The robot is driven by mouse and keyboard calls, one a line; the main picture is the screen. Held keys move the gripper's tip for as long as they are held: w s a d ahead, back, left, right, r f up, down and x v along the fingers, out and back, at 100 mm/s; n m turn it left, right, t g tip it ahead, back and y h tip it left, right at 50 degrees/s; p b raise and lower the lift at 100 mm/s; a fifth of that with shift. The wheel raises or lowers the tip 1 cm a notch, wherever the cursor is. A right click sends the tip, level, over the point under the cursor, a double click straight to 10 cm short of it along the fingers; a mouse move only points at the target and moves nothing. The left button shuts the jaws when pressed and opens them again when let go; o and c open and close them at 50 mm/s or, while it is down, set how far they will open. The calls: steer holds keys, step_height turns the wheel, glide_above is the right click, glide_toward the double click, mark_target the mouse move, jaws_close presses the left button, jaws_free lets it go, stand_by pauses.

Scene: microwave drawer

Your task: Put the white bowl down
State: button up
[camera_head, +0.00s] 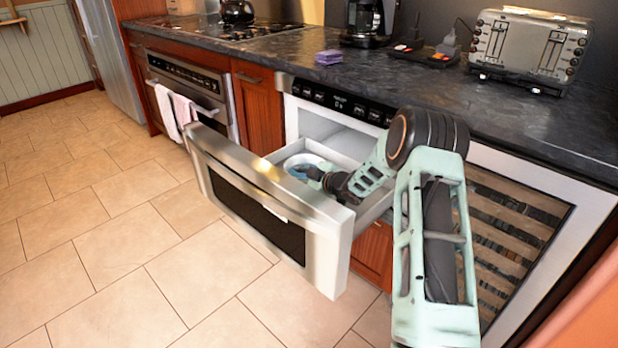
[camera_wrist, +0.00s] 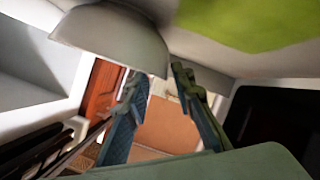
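The white bowl (camera_head: 300,161) is inside the pulled-out drawer (camera_head: 357,149) in the head view, partly hidden by my gripper (camera_head: 312,173). In the wrist view the bowl (camera_wrist: 112,38) fills the upper left, just beyond the fingertips, its lower right edge close to the gap between them. My gripper (camera_wrist: 160,76) has its two fingers apart, with a clear gap between them. I cannot tell whether a fingertip touches the bowl. Whether the bowl rests fully on the drawer floor is hidden.
The drawer's steel front (camera_head: 260,208) stands out from the microwave (camera_head: 335,130) over open tiled floor. The dark counter (camera_head: 400,90) above holds a toaster (camera_head: 530,45), a coffee maker (camera_head: 368,20) and purple sponges (camera_head: 329,57). A wine cooler (camera_head: 510,235) is on the right.

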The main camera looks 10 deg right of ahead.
steer(key=p+v, duration=0.2)
steer(key=v, duration=0.8)
steer(key=shift+s+d, duration=0.1)
steer(key=shift+d, duration=0.05)
